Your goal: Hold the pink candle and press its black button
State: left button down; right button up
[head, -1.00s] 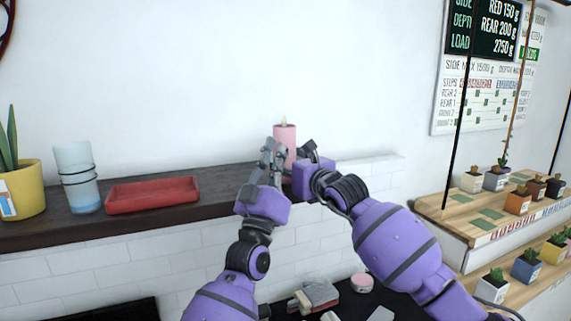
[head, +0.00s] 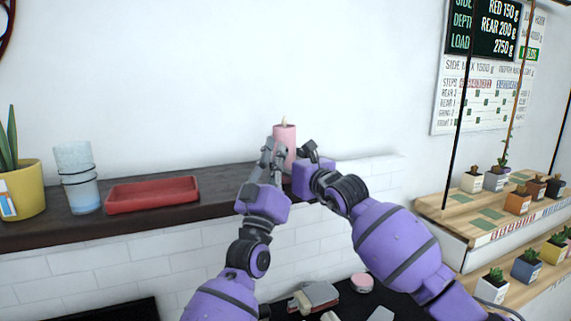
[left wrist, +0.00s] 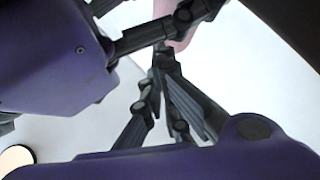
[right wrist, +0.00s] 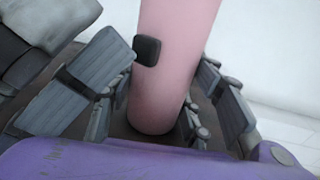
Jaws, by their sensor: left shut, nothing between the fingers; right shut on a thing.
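The pink candle (head: 285,139) stands upright at the right end of the dark shelf, its lower part hidden behind my grippers in the head view. In the right wrist view, the candle (right wrist: 168,85) is between the fingers of my right gripper (right wrist: 160,112), which is shut on it. The black button (right wrist: 147,50) sticks out from the candle's left side in that view. My left gripper (head: 268,157) is shut and empty, just left of the candle in the head view. Its fingertips (left wrist: 160,60) are close to the candle (left wrist: 178,22); I cannot tell whether they touch the button.
Small potted plants stand on wooden shelves (head: 455,205) at the right. Small items lie on the dark surface below.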

pick_arm(q)
jog(key=shift+w, duration=0.7)
dwell(0.6)
jog(key=shift+s, duration=1)
jog(key=shift+s, duration=0.15)
pick_arm(e)
jog(key=o, duration=1.3)
pick_arm(q)
jog(key=s, duration=0.5)
jog(key=shift+s, duration=0.35)
